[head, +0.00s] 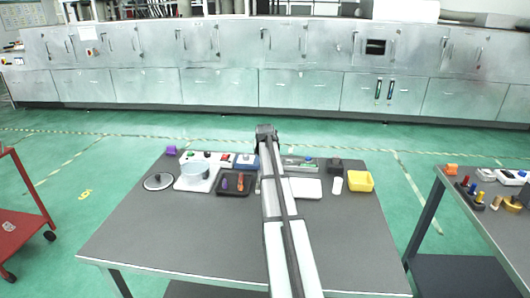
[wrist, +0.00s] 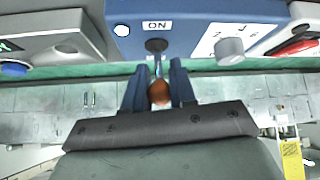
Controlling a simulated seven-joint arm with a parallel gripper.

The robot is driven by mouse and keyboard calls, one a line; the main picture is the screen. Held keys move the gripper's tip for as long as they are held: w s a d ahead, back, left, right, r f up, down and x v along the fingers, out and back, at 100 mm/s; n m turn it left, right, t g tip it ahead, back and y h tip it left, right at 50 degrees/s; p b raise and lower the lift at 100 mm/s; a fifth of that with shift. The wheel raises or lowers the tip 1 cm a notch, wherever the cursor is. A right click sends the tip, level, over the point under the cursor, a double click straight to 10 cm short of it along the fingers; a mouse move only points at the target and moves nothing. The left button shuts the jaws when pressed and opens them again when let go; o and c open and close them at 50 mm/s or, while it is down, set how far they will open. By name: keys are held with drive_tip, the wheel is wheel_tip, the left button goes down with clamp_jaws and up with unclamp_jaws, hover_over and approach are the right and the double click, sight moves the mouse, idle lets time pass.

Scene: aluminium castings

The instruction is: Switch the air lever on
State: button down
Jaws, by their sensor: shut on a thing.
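The air lever is a thin stem with an orange-brown ball knob (wrist: 159,93), coming from a dark round pivot on a blue panel (wrist: 185,38). An "ON" label (wrist: 156,26) sits just above the pivot in the wrist view. The lever points down in that picture, away from the label. My gripper (wrist: 158,88) is shut on the lever, one blue finger on each side of the knob. In the head view my arm hides the lever; part of the blue box (head: 246,161) shows left of my gripper (head: 266,137).
A grey unit with a blue button (wrist: 15,68) is at left. The table's front is clear.

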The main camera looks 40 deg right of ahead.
drive_tip(key=shift+s+a+f+t+h, duration=0.35)
drive_tip(key=shift+s+t+h, duration=0.1)
drive_tip(key=shift+t+h, duration=0.05)
idle(0.3)
drive_tip(key=c, duration=1)
unclamp_jaws()
drive_tip(key=shift+w, duration=0.1)
drive_tip(key=shift+r, duration=0.15)
drive_tip(key=v, duration=1.3)
drive_tip(key=shift+s+a, duration=0.25)
drive_tip(key=shift+s, duration=0.1)
